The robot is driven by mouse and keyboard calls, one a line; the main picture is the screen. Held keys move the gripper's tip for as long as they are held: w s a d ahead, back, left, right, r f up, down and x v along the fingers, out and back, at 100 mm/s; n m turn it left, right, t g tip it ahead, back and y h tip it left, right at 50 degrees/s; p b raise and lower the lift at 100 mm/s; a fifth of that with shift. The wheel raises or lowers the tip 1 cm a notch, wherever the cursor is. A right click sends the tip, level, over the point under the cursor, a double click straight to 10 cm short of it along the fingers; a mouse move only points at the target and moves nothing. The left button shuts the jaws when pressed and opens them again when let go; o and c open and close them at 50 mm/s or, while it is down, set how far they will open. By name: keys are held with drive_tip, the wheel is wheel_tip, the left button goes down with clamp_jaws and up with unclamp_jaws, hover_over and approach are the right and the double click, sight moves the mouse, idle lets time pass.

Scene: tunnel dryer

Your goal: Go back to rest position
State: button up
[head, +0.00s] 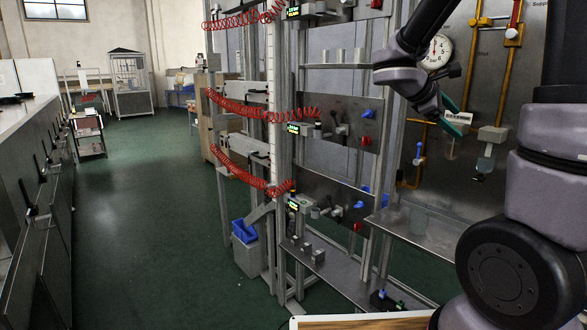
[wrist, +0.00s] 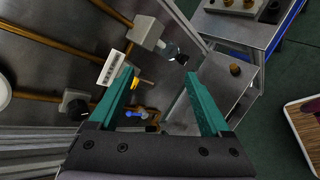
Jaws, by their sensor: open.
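My gripper (wrist: 160,103) shows in the wrist view with two teal fingers spread apart and nothing between them. In the head view my gripper (head: 455,117) is at the upper right, in front of the metal panel (head: 487,90) with the round gauge (head: 437,52). My arm comes in from the right edge and bends down to it. I cannot tell how far the fingertips are from the panel.
A metal rack with red coiled hoses (head: 240,108) stands in the middle. A steel shelf (head: 425,228) runs below the panel. A blue bin (head: 245,232) sits by the rack. The green floor (head: 150,200) to the left is open, beside a long grey counter (head: 30,180).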

drive_tip(key=s+a+f+m+y, duration=0.1)
drive_tip(key=s+a+m+y, duration=0.3)
drive_tip(key=s+m+y, duration=0.45)
drive_tip(key=s+a+r+m+t+y, duration=0.3)
drive_tip(key=s+a+r+m+y, duration=0.1)
drive_tip(key=a, duration=0.8)
drive_tip(key=s+r+m, duration=0.1)
drive_tip(key=s+m, duration=0.1)
drive_tip(key=s, duration=0.1)
drive_tip(key=shift+s+t+y, duration=0.25)
drive_tip(key=shift+t+y, duration=0.1)
drive_tip(key=shift+t, duration=0.05)
drive_tip(key=shift+m, duration=0.25)
idle(1.8)
